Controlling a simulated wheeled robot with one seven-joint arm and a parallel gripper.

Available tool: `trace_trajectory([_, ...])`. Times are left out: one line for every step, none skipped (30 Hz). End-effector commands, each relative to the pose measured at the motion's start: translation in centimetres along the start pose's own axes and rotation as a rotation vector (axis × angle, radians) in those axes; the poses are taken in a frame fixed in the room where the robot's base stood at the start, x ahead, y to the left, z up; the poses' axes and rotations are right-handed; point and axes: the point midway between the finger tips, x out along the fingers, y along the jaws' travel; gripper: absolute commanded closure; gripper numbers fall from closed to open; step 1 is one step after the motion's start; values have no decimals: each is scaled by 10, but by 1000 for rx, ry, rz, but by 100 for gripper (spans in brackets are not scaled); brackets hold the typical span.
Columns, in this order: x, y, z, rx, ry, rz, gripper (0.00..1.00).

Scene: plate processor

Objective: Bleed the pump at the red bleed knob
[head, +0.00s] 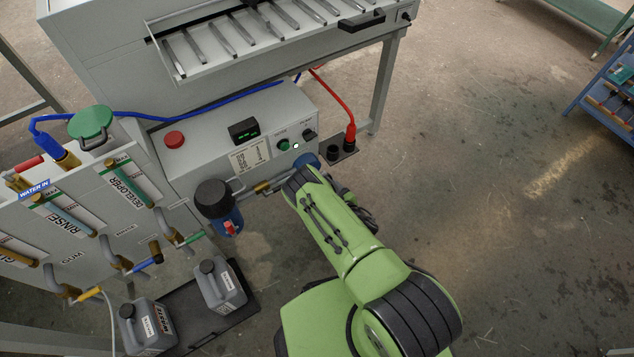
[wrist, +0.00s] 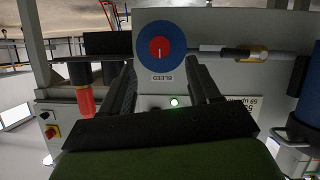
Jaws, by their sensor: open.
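In the wrist view the red bleed knob (wrist: 159,48) sits at the centre of a round blue pump face (wrist: 178,34). It has a pale pointer line, and the word BLEED shows upside down beside it. My gripper (wrist: 163,72) is open and empty, with its two dark fingers spread on either side of the label. The knob appears ahead of the fingertips, between their lines; I cannot tell the exact gap. In the head view the blue pump (head: 308,159) shows at the end of my green arm, which hides the knob and my fingers.
A blue filter (head: 228,220) with black cap is left of my arm. A red hose (head: 338,98) runs down at the right.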

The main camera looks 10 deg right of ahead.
Motion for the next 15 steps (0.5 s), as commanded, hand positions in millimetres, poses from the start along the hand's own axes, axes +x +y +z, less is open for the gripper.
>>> trace_trajectory([16,-2,3,-2,5,-3,39])
trace_trajectory([23,-2,3,-3,5,-3,39])
trace_trajectory([33,-2,3,-2,6,-3,39])
trace_trajectory([40,-2,3,-2,5,-3,39])
trace_trajectory([47,-2,3,-1,5,-3,39])
trace_trajectory([55,-2,3,-1,5,-3,39])
trace_trajectory([60,-1,3,-1,3,-2,39])
trace_trajectory([64,-1,3,-1,3,-1,39])
trace_trajectory([69,-1,2,-1,2,-1,39])
trace_trajectory([72,-1,2,-1,2,-1,39])
trace_trajectory([75,0,2,-1,1,0,39])
trace_trajectory([77,0,1,0,1,0,39])
trace_trajectory([78,0,1,1,1,0,39])
trace_trajectory([78,0,0,2,0,0,39])
trace_trajectory([79,0,0,2,0,0,39])
